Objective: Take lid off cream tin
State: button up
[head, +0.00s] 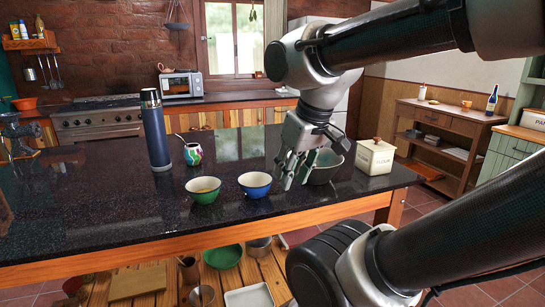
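The cream tin (373,160) stands upright on the dark counter, near its right end. Its lid (376,145), with a small dark knob on top, sits on the tin. My gripper (291,183) points down over the counter, to the left of the tin and apart from it. Its fingers are spread and hold nothing that I can see. They are in front of the left side of a grey bowl (325,168) and hide part of it. I cannot tell whether they touch that bowl.
A blue bowl (255,184) and a green bowl (203,190) stand left of my gripper. Further left are a tall blue flask (155,130) and a colourful cup (193,154). The counter's left front (80,225) is clear.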

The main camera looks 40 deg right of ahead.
aim_at(376, 145)
jog(key=z, duration=1.65)
